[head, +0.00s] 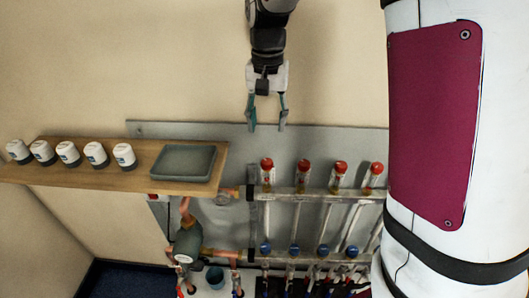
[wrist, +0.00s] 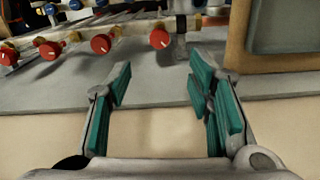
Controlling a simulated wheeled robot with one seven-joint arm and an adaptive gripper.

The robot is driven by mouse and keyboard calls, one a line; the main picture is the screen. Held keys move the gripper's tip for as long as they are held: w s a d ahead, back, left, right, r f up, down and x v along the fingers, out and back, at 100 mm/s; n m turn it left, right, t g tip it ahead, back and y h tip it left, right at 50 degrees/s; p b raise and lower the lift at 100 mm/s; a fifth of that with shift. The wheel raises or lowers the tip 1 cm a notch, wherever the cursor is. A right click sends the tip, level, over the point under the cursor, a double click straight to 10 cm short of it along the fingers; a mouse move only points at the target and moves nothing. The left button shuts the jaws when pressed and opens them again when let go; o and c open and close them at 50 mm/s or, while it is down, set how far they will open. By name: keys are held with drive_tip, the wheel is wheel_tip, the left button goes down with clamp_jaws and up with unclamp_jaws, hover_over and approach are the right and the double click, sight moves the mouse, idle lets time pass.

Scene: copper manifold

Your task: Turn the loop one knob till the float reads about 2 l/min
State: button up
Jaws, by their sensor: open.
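A row of several red-capped knobs on clear flow gauges stands along the upper manifold bar. The leftmost red knob (head: 266,163) is in the head view and also shows as the knob nearest the shelf in the wrist view (wrist: 160,38). No label marks loop one legibly. The gauge below that knob (head: 267,180) is too small for its float to be read. My gripper (head: 267,128) points down, open and empty, above and apart from the leftmost knob. In the wrist view its teal-padded fingers (wrist: 158,65) are spread, with that knob beyond the gap between them.
Other red knobs (head: 304,165) stand close by to the right. Blue knobs (head: 265,248) line the lower bar. A wooden shelf (head: 215,161) at left bears a grey tray (head: 184,147) and several white-and-dark jars (head: 96,154). A pump (head: 187,243) with copper pipes sits below. The wall above is bare.

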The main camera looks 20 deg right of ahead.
sight(267, 161)
wheel_tip(267, 161, down, 12)
drive_tip(key=shift+f+p, duration=0.1)
drive_tip(key=shift+p, duration=0.4)
clamp_jaws()
